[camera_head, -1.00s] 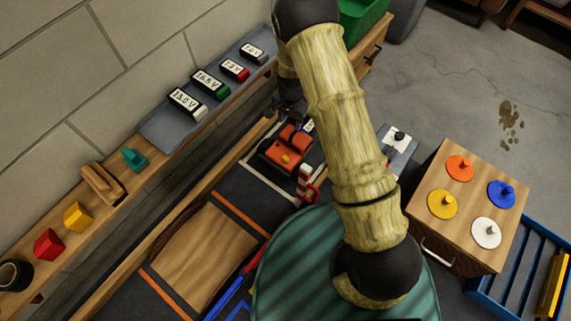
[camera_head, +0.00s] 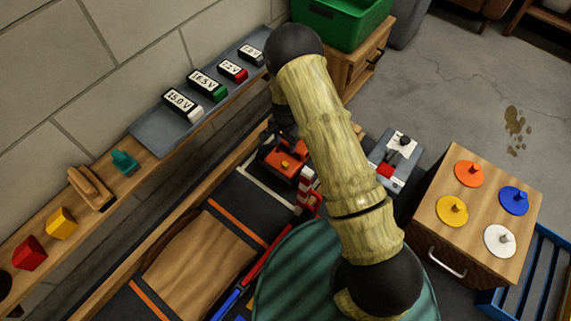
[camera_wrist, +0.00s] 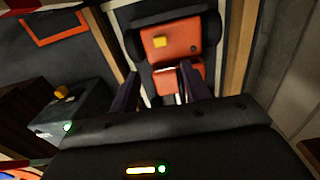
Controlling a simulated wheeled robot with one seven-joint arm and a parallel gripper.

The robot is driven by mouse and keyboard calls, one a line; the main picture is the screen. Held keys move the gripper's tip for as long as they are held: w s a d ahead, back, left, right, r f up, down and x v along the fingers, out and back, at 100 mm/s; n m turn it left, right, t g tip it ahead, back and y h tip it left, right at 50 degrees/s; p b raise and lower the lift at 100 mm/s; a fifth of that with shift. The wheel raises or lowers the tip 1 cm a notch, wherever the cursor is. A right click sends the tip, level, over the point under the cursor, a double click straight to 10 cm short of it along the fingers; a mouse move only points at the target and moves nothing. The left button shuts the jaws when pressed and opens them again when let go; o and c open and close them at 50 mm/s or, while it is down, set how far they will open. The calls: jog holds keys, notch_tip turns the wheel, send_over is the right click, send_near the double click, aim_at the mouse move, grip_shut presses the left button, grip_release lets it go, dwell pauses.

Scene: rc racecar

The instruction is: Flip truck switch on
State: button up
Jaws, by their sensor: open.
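The small orange truck (camera_head: 278,160) with dark wheels sits on the dark track surface, with a yellow knob on its top. In the wrist view the truck (camera_wrist: 182,35) is just ahead of my fingers, and the yellow switch-like knob (camera_wrist: 160,41) stands on its orange deck. My gripper (camera_wrist: 158,78) is open. Its two dark fingers lie at either side of the truck's near end, and nothing is clearly held between them. In the head view my gripper (camera_head: 284,125) is at the truck's far end and my arm hides part of the truck.
A grey box (camera_head: 405,148) with a red part is right of my arm. A shelf along the wall holds voltage-labelled blocks (camera_head: 181,102). A wooden cabinet (camera_head: 430,205) with coloured discs stands at right.

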aim_at(286, 164)
notch_tip(286, 164, down, 14)
jog(key=b, duration=0.7)
jog(key=shift+c, duration=0.2)
